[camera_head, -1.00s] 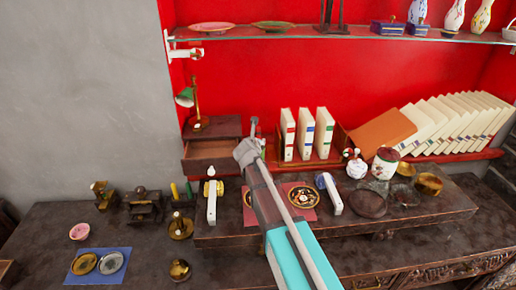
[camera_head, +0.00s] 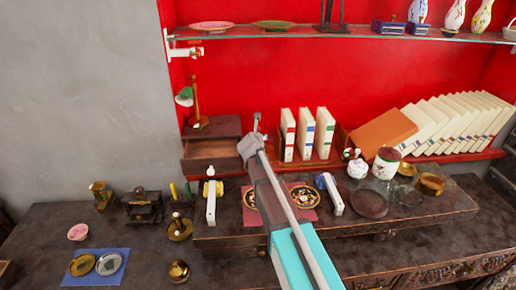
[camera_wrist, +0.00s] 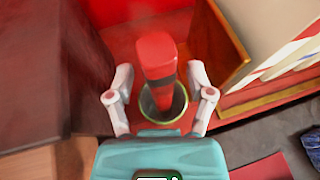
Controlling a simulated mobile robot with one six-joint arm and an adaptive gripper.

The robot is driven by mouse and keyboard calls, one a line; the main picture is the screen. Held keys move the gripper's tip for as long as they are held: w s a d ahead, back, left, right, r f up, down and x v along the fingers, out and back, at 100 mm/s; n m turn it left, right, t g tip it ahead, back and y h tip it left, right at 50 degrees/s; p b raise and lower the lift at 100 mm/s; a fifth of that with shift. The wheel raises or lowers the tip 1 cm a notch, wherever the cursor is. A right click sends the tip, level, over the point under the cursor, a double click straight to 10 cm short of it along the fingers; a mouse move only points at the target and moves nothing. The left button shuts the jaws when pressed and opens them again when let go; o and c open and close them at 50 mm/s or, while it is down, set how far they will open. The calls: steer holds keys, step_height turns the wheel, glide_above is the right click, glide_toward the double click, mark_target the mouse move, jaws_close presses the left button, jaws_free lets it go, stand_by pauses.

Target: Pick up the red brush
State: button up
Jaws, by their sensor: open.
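The red brush (camera_wrist: 157,62) shows in the wrist view as an upright red shape with a dark band. Its lower end is in or in front of a round cup (camera_wrist: 164,104) with a pale green rim. My gripper (camera_wrist: 160,97) is open, with one finger on each side of the brush and cup, and visible gaps remain. In the head view my gripper (camera_head: 256,120) is between the small wooden drawer box and the upright books. The brush cannot be made out there against the red wall and behind my arm.
The wooden drawer box (camera_head: 212,150) stands left of my gripper, its drawer pulled out. Upright books (camera_head: 305,134) in a wooden rack stand close on the right. A red mat (camera_head: 305,200) with plates lies on the low table (camera_head: 400,214) in front.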

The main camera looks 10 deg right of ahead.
jaws_close()
steer(key=shift+r, duration=0.15)
stand_by(0.4)
step_height(320, 180, up, 10)
steer(key=p, duration=1)
steer(key=shift+f, duration=0.2)
stand_by(0.7)
